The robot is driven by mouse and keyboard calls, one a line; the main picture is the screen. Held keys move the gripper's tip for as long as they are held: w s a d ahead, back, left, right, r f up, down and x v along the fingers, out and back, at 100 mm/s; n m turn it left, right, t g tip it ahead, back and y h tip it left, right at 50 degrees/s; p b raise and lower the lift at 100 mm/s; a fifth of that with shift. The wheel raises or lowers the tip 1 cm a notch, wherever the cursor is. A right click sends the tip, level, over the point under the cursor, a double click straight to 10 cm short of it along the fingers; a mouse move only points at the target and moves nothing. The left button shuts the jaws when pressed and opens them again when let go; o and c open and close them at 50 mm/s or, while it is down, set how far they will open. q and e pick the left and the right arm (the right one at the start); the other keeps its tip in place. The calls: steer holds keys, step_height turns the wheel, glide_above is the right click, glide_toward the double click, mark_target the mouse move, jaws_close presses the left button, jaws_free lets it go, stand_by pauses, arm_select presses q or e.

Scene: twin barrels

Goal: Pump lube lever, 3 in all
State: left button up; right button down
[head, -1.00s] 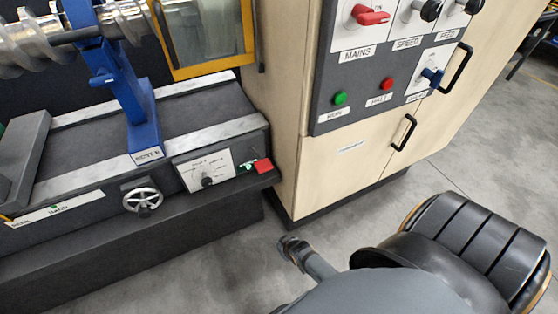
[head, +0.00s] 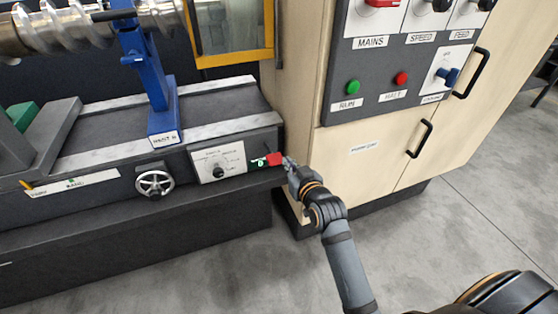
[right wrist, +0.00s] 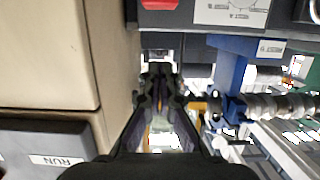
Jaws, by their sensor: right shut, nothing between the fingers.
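A small red handle or block (head: 275,158) sits at the right end of the machine bed's front face, beside a green label whose text I cannot read. I cannot tell for sure that it is the lube lever. A red patch (right wrist: 158,4) shows at the top edge of the right wrist view. My right gripper (head: 288,163) is just right of the red handle in the head view; whether they touch is unclear. In the right wrist view my right gripper (right wrist: 160,78) has its fingers together and empty. My left gripper is not in view.
The beige cabinet (head: 305,80) stands close right of the gripper, with its RUN button (head: 353,87) and switches above. A handwheel (head: 154,182) and a dial plate (head: 218,164) are left along the bed front. Grey floor (head: 420,250) is open at right.

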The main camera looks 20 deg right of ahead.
glide_above(278, 159)
steer(key=s, duration=0.2)
step_height(278, 159, down, 3)
steer(key=shift+w+a+f+b, duration=0.1)
steer(key=shift+a+f+b, duration=0.1)
steer(key=shift+f, duration=0.45)
steer(key=shift+a+f+b, duration=0.2)
steer(key=shift+f, duration=0.9)
